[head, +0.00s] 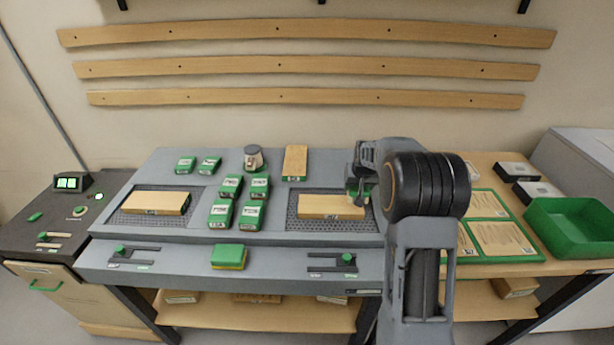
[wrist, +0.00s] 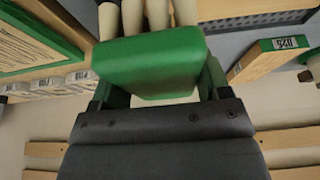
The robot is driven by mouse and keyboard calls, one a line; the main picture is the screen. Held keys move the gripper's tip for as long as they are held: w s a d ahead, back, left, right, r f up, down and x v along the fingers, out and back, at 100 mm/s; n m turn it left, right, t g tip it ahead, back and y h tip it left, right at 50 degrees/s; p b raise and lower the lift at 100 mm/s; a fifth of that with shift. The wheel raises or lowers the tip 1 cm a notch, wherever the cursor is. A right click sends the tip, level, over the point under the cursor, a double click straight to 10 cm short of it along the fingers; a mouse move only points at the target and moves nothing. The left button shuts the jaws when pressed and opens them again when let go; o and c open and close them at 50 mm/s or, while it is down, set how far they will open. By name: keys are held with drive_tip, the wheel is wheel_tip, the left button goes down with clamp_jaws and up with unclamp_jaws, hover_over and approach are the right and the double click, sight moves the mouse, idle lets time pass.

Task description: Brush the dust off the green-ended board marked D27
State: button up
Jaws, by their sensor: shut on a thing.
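My gripper (head: 357,190) is at the right of the grey bench, at the right edge of the right mesh panel. In the wrist view it is shut on a green brush (wrist: 150,68) with thick cream bristles (wrist: 158,15). A tan board (head: 331,207) lies on the right mesh panel (head: 300,224), left of the gripper. Another tan board (head: 155,203) lies on the left mesh panel (head: 118,217). A third board (head: 296,160) stands at the back; its green, labelled end (wrist: 284,43) shows in the wrist view. I cannot read the label surely, nor see dust.
Several green-and-white boxes (head: 221,213) and a small jar (head: 254,158) stand mid-bench. A green-and-yellow block (head: 228,257) lies in front between two slider fixtures (head: 332,262). Framed sheets (head: 503,238) and a green bin (head: 570,228) are at the right. A console (head: 72,182) is at the left.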

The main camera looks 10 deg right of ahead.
drive_tip(key=shift+r+p, duration=1.05)
drive_tip(key=shift+r, duration=1.1)
